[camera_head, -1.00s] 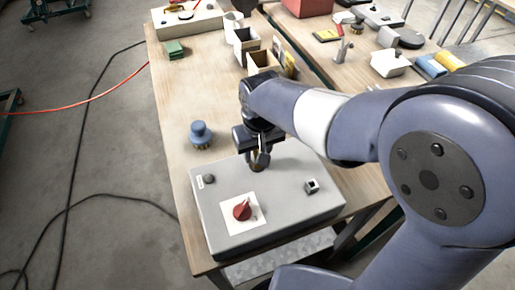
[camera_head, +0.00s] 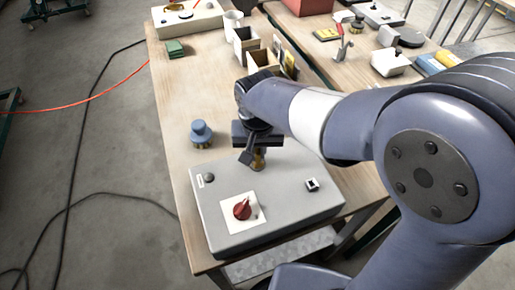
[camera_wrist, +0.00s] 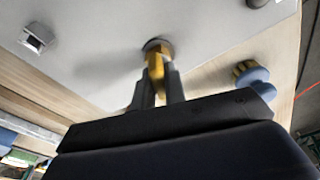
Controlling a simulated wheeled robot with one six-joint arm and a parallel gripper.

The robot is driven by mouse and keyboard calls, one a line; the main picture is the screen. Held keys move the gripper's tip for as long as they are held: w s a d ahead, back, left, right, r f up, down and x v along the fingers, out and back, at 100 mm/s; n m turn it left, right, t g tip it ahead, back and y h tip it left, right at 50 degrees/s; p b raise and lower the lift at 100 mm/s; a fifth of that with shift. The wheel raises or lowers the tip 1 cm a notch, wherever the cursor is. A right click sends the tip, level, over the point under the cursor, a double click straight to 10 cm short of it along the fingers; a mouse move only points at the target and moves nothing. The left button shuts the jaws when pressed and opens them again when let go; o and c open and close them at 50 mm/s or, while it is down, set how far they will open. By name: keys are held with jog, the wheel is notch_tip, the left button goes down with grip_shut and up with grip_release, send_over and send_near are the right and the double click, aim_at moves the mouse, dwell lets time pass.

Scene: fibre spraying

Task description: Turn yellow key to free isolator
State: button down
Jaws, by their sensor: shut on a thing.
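The yellow key (camera_wrist: 155,64) stands in a round lock (camera_wrist: 158,45) on the grey box (camera_head: 222,233). My gripper (camera_wrist: 158,86) is shut on the key, with one finger on each side of it. In the head view my gripper (camera_head: 252,157) is over the back of the box, and a little of the key (camera_head: 260,160) shows beside the fingers. The red isolator knob (camera_head: 242,209) sits on a white square plate at the front of the box. Most of the key's head is hidden between the fingers.
A blue knobbed brush (camera_head: 201,134) stands on the wooden table (camera_head: 180,88), left of my gripper. The box top also carries a black button (camera_head: 209,177) and a small square switch (camera_head: 312,184). Open bins (camera_head: 245,42) stand farther back.

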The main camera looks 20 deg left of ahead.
jog(key=m, duration=0.6)
jog(key=shift+m+h, duration=0.3)
jog(key=shift+h, duration=0.1)
jog(key=c, duration=1.4)
grip_release()
jog(key=shift+o, duration=0.2)
jog(key=r, duration=0.3)
jog(key=s+r, duration=0.1)
jog(key=r, duration=0.6)
jog(key=shift+s+a+r+b, duration=0.1)
jog(key=shift+s+r+b, duration=0.05)
jog(key=shift+r+b, duration=0.2)
